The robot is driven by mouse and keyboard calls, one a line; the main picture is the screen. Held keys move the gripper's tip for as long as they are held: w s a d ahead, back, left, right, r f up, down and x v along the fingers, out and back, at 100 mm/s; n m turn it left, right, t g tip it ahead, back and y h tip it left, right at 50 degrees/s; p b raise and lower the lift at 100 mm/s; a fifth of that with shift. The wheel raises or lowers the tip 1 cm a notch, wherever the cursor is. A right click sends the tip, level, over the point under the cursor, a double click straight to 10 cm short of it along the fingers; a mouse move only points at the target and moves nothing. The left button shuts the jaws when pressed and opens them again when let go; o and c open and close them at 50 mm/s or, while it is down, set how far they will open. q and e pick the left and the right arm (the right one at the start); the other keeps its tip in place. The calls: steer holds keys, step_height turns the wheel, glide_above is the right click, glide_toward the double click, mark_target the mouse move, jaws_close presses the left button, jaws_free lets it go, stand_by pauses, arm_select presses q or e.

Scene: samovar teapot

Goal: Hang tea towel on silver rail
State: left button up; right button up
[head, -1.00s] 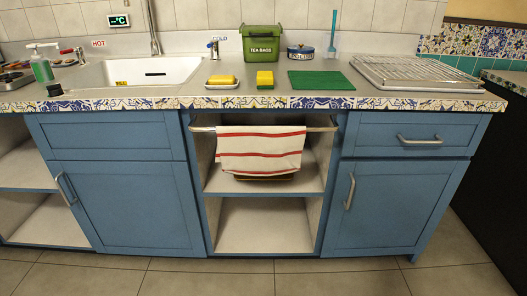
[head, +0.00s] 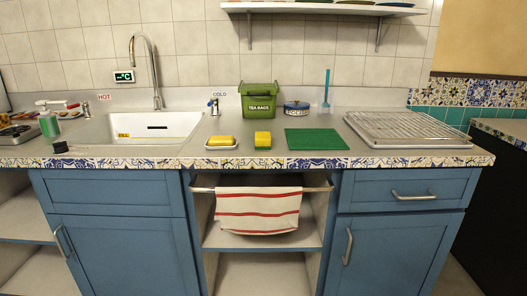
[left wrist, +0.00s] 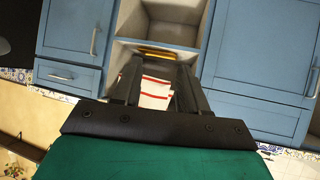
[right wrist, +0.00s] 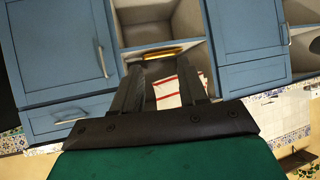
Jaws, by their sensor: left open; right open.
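The white tea towel (head: 257,211) with red stripes hangs draped over the silver rail (head: 318,189), below the counter edge and in front of the open shelf bay. Neither gripper shows in the head view. In the left wrist view my left gripper (left wrist: 156,62) is open, with the towel (left wrist: 155,92) seen between and beyond its fingers. In the right wrist view my right gripper (right wrist: 161,72) is open, with the towel (right wrist: 183,92) seen beyond its fingers. Both grippers look empty and apart from the towel.
The counter (head: 300,162) holds a sink (head: 150,127), green tea bag box (head: 259,100), yellow butter dish (head: 221,142), yellow sponge (head: 263,140), green mat (head: 316,139) and wire drying rack (head: 405,129). Blue cabinets flank the open bay. A wall shelf (head: 320,9) hangs above.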

arm_select(q)
steer(key=s+a+r+y+p, duration=0.1)
steer(key=s+a+r+p, duration=0.1)
steer(key=r+p, duration=0.9)
steer(key=a+p, duration=0.1)
steer(key=p, duration=0.2)
steer(key=shift+a, duration=0.25)
arm_select(e)
steer(key=s+d+r+h, duration=0.1)
steer(key=s+d+r, duration=0.1)
steer(key=r, duration=0.9)
steer(key=shift+d, duration=0.75)
arm_select(q)
steer(key=shift+f, duration=0.15)
arm_select(e)
steer(key=shift+f, duration=0.15)
